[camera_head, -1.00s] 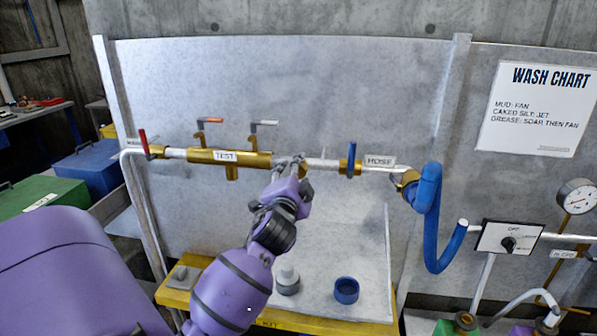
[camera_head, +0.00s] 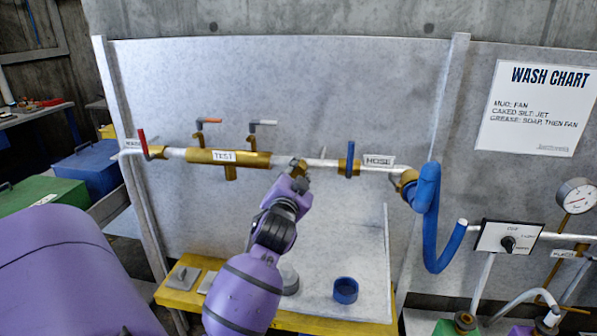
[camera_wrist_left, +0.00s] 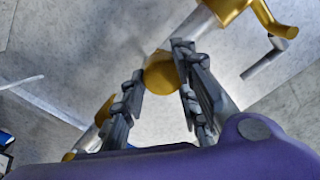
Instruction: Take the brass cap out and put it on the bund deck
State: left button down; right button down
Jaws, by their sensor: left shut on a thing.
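My left gripper (camera_head: 299,171) is at the horizontal pipe, between the TEST label and the blue-handled valve. In the left wrist view its two fingers (camera_wrist_left: 160,78) are closed on the round brass cap (camera_wrist_left: 160,72). Brass also shows just past the fingers in the head view, where the cap (camera_head: 299,165) is mostly covered by the gripper. I cannot tell whether the cap is still joined to the pipe. The bund deck (camera_head: 178,298), with a yellow edge, lies below at the foot of the panel. My right gripper is not in view.
A blue ring-shaped cup (camera_head: 345,291) and a grey round fitting (camera_head: 289,279) stand on the deck; a grey plate (camera_head: 183,278) lies at its left. The blue hose (camera_head: 428,215) hangs at right. Valve handles stick out along the pipe. Open deck surface lies around the blue cup.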

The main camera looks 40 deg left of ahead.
pick_arm(q)
jog(key=shift+s+a+r, duration=0.1)
jog(key=shift+a+r, duration=0.05)
jog(key=shift+r, duration=0.35)
jog(key=n, duration=0.5)
jog(key=shift+r, duration=0.2)
jog(key=n, duration=0.5)
jog(key=shift+r+n, duration=0.15)
jog(key=shift+n, duration=0.15)
jog(key=shift+s, duration=0.2)
jog(key=shift+s+d, duration=0.2)
jog(key=shift+s, duration=0.1)
